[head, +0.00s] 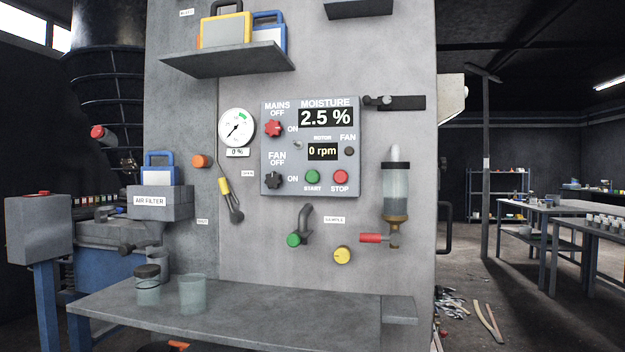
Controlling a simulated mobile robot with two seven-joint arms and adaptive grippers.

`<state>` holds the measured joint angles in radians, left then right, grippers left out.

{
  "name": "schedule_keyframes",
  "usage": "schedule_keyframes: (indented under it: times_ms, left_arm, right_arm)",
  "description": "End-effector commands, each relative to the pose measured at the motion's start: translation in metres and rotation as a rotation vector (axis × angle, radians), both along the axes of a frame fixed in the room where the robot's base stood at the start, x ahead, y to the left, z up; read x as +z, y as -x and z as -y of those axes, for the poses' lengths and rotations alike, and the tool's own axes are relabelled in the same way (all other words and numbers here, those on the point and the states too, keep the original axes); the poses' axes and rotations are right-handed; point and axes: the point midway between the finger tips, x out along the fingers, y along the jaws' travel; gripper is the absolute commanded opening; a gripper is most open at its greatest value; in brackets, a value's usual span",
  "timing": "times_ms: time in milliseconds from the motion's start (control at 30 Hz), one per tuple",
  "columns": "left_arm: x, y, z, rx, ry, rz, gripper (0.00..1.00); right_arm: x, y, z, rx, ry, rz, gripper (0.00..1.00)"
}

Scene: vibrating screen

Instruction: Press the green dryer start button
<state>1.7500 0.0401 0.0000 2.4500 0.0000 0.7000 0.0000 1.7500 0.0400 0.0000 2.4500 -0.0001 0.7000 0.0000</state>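The green start button (313,175) sits low on the grey control panel (268,150), above the label START. The red stop button (340,176) is beside it on the right. The panel's moisture display (326,118) reads 2.5 % and the rotor display (322,151) reads 0 rpm. The red mains knob (274,128) and the black fan knob (275,179) are on the panel's left side. The small round fan lamp (349,151) looks dark. Neither of my grippers is in view.
A shelf (380,335) with clear jars (192,293) juts out below the panel. A green-handled spout (300,232), a yellow knob (342,255) and a clear cylinder (396,190) with a red valve handle stick out from the wall. An upper shelf (225,62) holds cases.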

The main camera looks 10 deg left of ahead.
Motion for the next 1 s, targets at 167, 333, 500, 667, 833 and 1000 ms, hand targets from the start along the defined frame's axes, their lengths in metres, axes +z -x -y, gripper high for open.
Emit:
schedule_keyframes:
  times_ms: [167, 333, 500, 667, 833, 1000]
  left_arm:
    - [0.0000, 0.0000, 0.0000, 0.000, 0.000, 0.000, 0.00]
    - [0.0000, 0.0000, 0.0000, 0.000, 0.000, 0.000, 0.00]
    - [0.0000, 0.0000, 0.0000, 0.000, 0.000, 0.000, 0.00]
    - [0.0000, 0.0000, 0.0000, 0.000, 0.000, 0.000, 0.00]
    - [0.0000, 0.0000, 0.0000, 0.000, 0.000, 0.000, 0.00]
    - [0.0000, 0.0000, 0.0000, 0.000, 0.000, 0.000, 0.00]
  right_arm:
    - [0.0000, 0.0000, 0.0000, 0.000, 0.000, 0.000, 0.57]
    - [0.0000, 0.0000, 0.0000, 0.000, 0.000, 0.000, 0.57]
    - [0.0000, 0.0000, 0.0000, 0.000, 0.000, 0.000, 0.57]
    - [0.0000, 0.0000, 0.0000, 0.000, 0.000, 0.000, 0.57]
    - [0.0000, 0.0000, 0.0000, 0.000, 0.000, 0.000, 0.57]
    - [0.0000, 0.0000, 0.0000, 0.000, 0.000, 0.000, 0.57]
